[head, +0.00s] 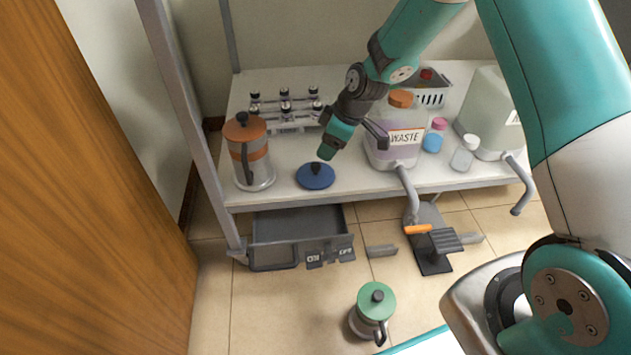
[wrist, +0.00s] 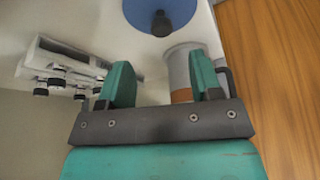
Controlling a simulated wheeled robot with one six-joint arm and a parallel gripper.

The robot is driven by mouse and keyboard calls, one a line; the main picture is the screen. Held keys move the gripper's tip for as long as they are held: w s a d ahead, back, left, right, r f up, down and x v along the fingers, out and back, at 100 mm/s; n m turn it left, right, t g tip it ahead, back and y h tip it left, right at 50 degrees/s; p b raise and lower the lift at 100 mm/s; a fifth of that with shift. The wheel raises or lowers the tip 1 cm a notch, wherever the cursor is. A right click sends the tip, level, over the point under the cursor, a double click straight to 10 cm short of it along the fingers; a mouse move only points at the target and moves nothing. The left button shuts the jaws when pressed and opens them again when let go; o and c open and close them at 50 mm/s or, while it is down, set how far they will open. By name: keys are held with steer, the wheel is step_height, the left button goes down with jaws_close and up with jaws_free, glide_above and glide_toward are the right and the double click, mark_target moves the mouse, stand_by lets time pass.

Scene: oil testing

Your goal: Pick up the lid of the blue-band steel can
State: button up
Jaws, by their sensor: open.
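A blue round lid (head: 316,176) with a dark knob lies on the shelf top, near its front edge. It also shows at the top of the wrist view (wrist: 160,14), cut off by the frame edge. No blue-band steel can shows in either view. My gripper (head: 340,146) is above the shelf, just above and to the right of the lid in the head view. In the wrist view my gripper (wrist: 163,78) has its two green fingers spread apart with nothing held between them. The lid is beyond the fingertips, apart from them.
An orange-band can (head: 249,155) stands left of the lid. A rack with several black-capped vials (head: 285,112) is behind. The waste jug (head: 396,145) and small bottles (head: 434,135) stand right. A green-lidded can (head: 374,309) and dark drawer (head: 300,236) are lower down.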

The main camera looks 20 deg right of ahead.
mark_target(316, 165)
steer(key=b+x, duration=0.1)
steer(key=x, duration=0.2)
steer(key=shift+a+f, duration=0.1)
steer(key=shift+f, duration=0.2)
steer(key=b+x, duration=0.3)
steer(key=x, duration=0.2)
steer(key=shift+s, duration=0.1)
steer(key=c, duration=1)
